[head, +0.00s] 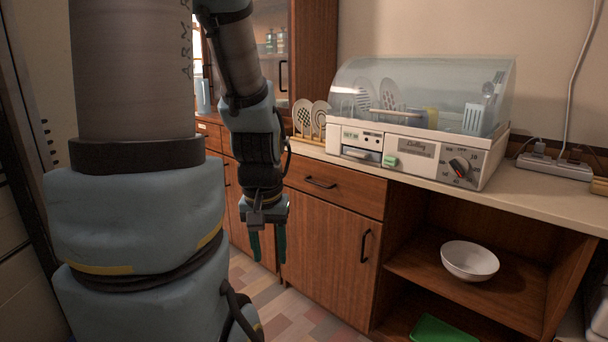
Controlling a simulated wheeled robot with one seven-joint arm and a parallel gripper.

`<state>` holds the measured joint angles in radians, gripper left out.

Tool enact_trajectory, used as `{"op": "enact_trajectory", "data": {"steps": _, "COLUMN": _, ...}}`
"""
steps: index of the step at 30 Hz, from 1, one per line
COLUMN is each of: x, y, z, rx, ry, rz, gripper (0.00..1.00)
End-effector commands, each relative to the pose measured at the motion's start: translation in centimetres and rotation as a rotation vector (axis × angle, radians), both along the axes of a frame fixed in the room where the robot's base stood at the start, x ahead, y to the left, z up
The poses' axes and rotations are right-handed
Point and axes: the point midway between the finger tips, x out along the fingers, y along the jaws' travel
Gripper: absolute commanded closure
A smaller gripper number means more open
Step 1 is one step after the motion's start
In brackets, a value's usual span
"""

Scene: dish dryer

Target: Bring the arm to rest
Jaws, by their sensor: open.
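My arm hangs down in the left half of the head view. My gripper (268,246) points downward in front of the wooden cabinet. Its two dark green fingers are apart, with nothing between them. It is below the counter's height, left of the dish dryer and clear of it. The dish dryer (410,150) stands on the counter with its clear lid (425,85) down. Plates and several other items show through the lid.
The counter (555,195) runs along the wall. Cabinet doors with handles (364,246) stand close behind my gripper. A white bowl (470,260) sits on an open shelf, with a green item (443,330) below. A plate rack (310,120) and a power strip (555,167) flank the dryer.

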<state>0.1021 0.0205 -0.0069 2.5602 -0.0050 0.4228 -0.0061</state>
Motion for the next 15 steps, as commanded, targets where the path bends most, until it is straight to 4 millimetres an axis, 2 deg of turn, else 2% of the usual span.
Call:
{"op": "enact_trajectory", "data": {"steps": 1, "x": 0.0, "y": 0.0, "z": 3.3, "rx": 0.0, "ry": -0.001, "rz": 0.0, "gripper": 0.53}}
{"op": "enact_trajectory", "data": {"steps": 3, "x": 0.0, "y": 0.0, "z": 5.7, "rx": 0.0, "ry": -0.001, "rz": -0.001, "gripper": 0.53}}
{"op": "enact_trajectory", "data": {"steps": 9, "x": 0.0, "y": 0.0, "z": 11.9, "rx": 0.0, "ry": -0.001, "rz": -0.001, "gripper": 0.53}}
{"op": "enact_trajectory", "data": {"steps": 15, "x": 0.0, "y": 0.0, "z": 16.1, "rx": 0.0, "ry": -0.001, "rz": -0.001, "gripper": 0.53}}
